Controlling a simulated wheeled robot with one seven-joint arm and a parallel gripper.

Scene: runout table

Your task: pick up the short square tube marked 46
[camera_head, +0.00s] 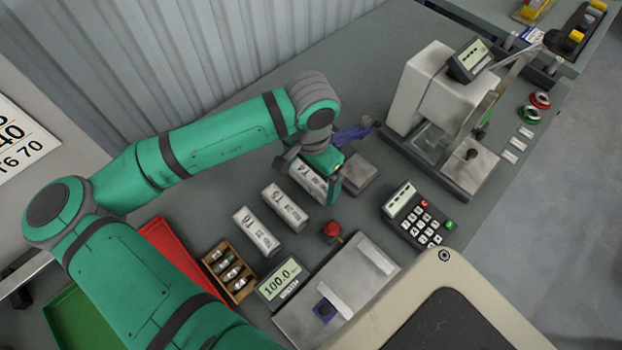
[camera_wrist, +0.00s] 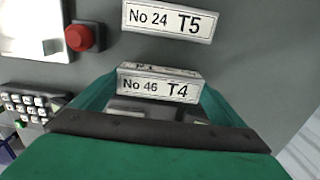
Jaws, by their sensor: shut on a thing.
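The short square tube marked No 46 T4 (camera_wrist: 160,87) sits between the green fingers of my gripper (camera_wrist: 155,100) in the wrist view, its white label facing the camera. In the head view the tube (camera_head: 307,180) is partly covered by my gripper (camera_head: 313,174), which is shut on it. I cannot tell whether it touches the table or hangs just above it. A tube marked No 24 T5 (camera_wrist: 168,20) lies apart from it; it also shows in the head view (camera_head: 285,208). A third similar tube (camera_head: 257,232) lies beyond that one, towards the lower left.
A grey block (camera_head: 362,176) is close right of my gripper. A red button (camera_head: 332,230), a keypad (camera_head: 418,216) and a scale with a 100.0 display (camera_head: 283,284) stand nearby. A white bench machine (camera_head: 418,88) stands at upper right. Red (camera_head: 172,250) and green (camera_head: 78,318) trays lie at left.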

